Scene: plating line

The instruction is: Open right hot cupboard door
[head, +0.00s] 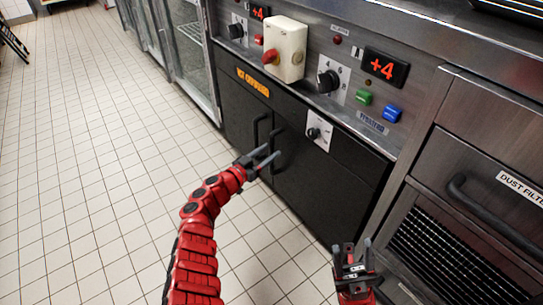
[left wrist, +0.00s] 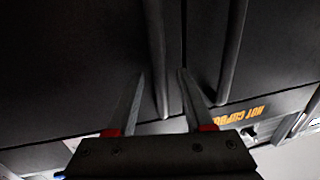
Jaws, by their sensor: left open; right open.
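The hot cupboard has two black doors with upright bar handles side by side at the middle seam. The right door (head: 315,190) looks shut. Its handle (head: 275,148) is at my left gripper (head: 268,154). In the left wrist view, which is upside down, that handle (left wrist: 155,45) lies between the two open fingers of my left gripper (left wrist: 160,71). I cannot tell how deep the fingers reach around it. The left door's handle (head: 257,128) also shows in the left wrist view (left wrist: 232,45), outside the fingers. My right gripper (head: 350,252) is open and empty, low at the right.
An orange hot cupboard label (head: 254,83) is above the left door. A panel with knobs and a white switch box (head: 285,48) runs above. A dust filter unit (head: 470,190) with a handle stands at right. The tiled floor (head: 90,150) at left is clear.

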